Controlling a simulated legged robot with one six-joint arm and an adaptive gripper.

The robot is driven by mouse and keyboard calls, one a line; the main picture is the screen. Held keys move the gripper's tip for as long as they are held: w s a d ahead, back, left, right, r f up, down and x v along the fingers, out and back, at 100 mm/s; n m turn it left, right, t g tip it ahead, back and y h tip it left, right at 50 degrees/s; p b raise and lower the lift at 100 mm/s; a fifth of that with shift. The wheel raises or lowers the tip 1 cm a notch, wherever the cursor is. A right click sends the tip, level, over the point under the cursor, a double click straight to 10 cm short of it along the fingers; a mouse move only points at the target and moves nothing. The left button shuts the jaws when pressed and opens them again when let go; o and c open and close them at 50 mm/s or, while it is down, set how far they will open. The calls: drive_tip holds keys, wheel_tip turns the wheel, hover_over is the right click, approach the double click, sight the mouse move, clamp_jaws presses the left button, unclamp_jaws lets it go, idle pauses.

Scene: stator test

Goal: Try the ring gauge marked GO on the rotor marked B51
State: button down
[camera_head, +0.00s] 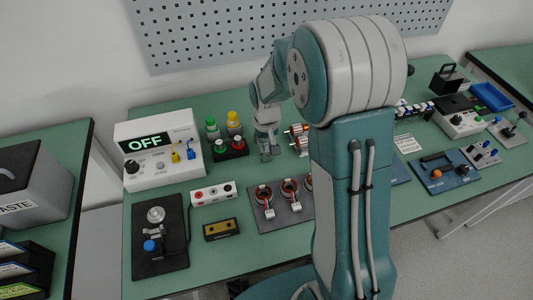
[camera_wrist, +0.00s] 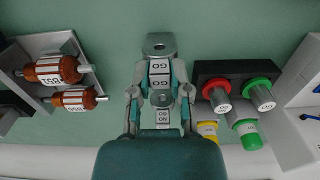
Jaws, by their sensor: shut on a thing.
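My gripper (camera_wrist: 160,92) is shut on a grey ring gauge (camera_wrist: 159,45), whose handle bears GO labels; its ring end points away from the wrist. In the head view my gripper (camera_head: 269,153) is over the bench beside the plug stand. A smaller label with NO and GO (camera_wrist: 162,118) shows between the fingers; I cannot tell what it belongs to. The orange-brown rotor marked B51 (camera_wrist: 57,67) lies in a light rack at left in the wrist view, apart from the gauge. A second rotor (camera_wrist: 73,101) lies beside it, its mark hard to read.
A white meter reading OFF (camera_head: 158,148) stands at left. A grey plate with several stators (camera_head: 265,213) is in front. My arm hides the bench's middle.

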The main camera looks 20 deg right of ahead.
sight(267, 145)
drive_tip(key=shift+r, duration=0.15)
drive_tip(key=shift+r, duration=1.35)
drive_tip(key=m, duration=0.1)
drive_tip(key=d+m, duration=0.1)
drive_tip(key=m, duration=0.2)
drive_tip(key=shift+w+d+r+m, duration=0.25)
drive_tip(key=shift+d+r+m, duration=0.1)
drive_tip(key=shift+r+m, duration=0.05)
drive_tip(key=d+r+m, duration=0.2)
drive_tip(key=d+m, duration=0.2)
drive_tip(key=m, duration=0.9)
drive_tip(key=shift+w+d+f, duration=0.1)
drive_tip(key=shift+w+f, duration=0.1)
drive_tip(key=shift+f, duration=1.25)
drive_tip(key=shift+w+f, duration=0.2)
drive_tip(key=shift+f, duration=1.25)
drive_tip(key=shift+d+r, duration=0.1)
drive_tip(key=shift+d, duration=0.5)
